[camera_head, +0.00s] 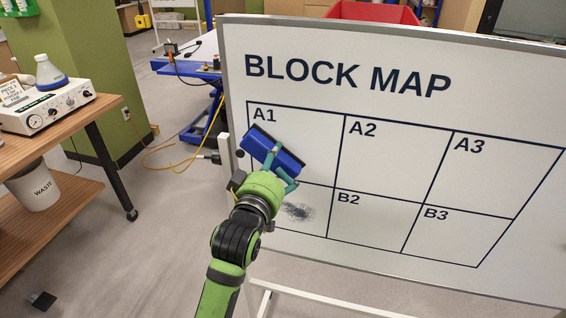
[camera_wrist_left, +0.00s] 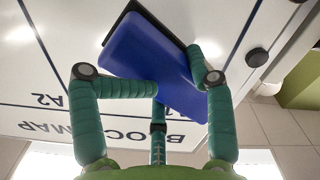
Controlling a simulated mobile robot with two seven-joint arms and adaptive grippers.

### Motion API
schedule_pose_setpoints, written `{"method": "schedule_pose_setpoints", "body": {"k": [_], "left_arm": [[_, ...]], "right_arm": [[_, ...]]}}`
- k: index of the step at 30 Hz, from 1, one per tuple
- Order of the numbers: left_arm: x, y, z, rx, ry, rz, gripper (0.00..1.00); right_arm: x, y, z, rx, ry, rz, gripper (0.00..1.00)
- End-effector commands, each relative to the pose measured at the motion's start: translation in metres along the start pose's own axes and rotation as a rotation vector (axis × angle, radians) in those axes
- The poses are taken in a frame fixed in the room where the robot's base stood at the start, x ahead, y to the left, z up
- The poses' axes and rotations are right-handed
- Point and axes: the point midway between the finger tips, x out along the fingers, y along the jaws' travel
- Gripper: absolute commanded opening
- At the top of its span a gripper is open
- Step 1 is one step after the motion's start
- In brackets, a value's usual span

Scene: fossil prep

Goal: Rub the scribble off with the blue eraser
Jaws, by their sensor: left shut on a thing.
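The whiteboard (camera_head: 400,110) is headed BLOCK MAP and has a ruled grid of labelled cells. The scribble (camera_head: 298,211) is a dark grey smudge in the lower left cell, just right of my left wrist; the cell's label is hidden by my arm. My left gripper (camera_head: 281,166) is shut on the blue eraser (camera_head: 262,146), tilted in front of cell A1, above and left of the scribble. In the left wrist view the green fingers grip the eraser (camera_wrist_left: 150,60), its dark pad towards the board. I cannot tell whether the pad touches. My right gripper is out of view.
A wooden bench (camera_head: 75,125) with a white instrument (camera_head: 45,105) and a flask stands at the left, with a waste bin (camera_head: 35,187) on its lower shelf. A dark round knob (camera_wrist_left: 257,57) sits near the board's edge. A blue lift stands behind the board.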

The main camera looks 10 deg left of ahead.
Motion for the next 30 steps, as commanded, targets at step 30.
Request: {"method": "schedule_pose_setpoints", "body": {"k": [30], "left_arm": [[-0.06,0.001,0.001,0.001,0.001,0.0,0.0]], "right_arm": [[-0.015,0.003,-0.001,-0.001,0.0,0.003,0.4]]}}
